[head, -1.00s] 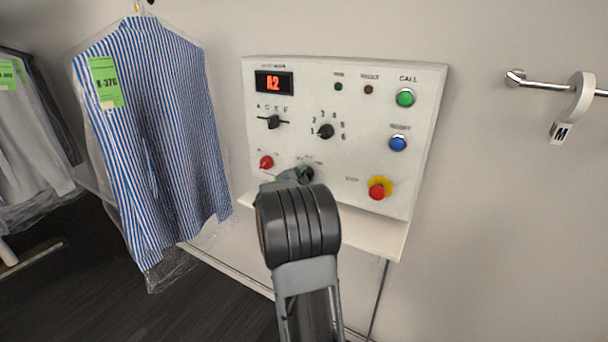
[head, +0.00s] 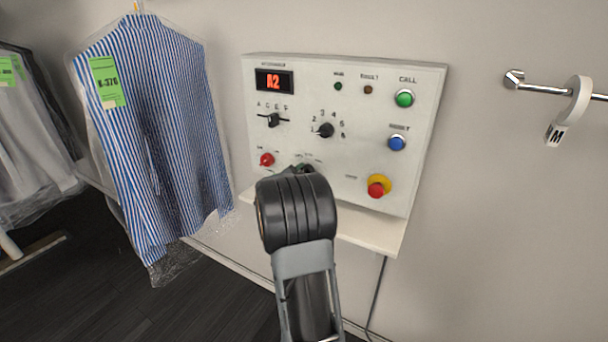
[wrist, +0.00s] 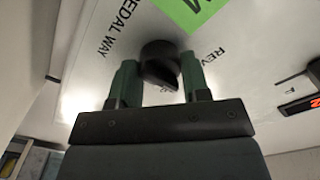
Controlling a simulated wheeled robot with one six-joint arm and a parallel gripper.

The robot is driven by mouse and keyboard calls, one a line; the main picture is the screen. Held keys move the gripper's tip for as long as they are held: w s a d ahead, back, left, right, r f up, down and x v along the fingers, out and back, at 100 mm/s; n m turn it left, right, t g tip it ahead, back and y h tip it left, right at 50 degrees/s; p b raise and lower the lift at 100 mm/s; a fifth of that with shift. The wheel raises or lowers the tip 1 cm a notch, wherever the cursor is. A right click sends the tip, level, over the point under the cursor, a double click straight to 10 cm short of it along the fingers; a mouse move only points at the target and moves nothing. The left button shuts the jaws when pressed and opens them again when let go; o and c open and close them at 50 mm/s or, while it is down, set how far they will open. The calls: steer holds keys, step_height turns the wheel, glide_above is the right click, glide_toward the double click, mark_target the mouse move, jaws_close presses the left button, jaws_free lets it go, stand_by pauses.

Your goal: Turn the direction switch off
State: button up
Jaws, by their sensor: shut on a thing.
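The direction switch is a black rotary knob (wrist: 158,60) on the white control panel (head: 340,80), with lettering starting REV beside it and PEDAL WAY nearby in the wrist view. My gripper (wrist: 160,82) has its two green fingers on either side of the knob, shut on it. The knob's ridge looks slanted, but which label it points to is not clear. In the head view my own arm covers most of the switch and gripper at the panel's lower edge.
The panel also has a red knob (head: 267,160), a selector (head: 273,120), a numbered dial (head: 326,130), a red stop button (head: 377,187), a blue button (head: 397,143), a green call button (head: 404,98) and a lit display (head: 274,81). A bagged striped shirt (head: 160,130) hangs left.

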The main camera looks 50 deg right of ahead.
steer(key=o, duration=0.9)
steer(key=b+v, duration=0.1)
steer(key=v, duration=1.2)
steer(key=shift+a, duration=0.4)
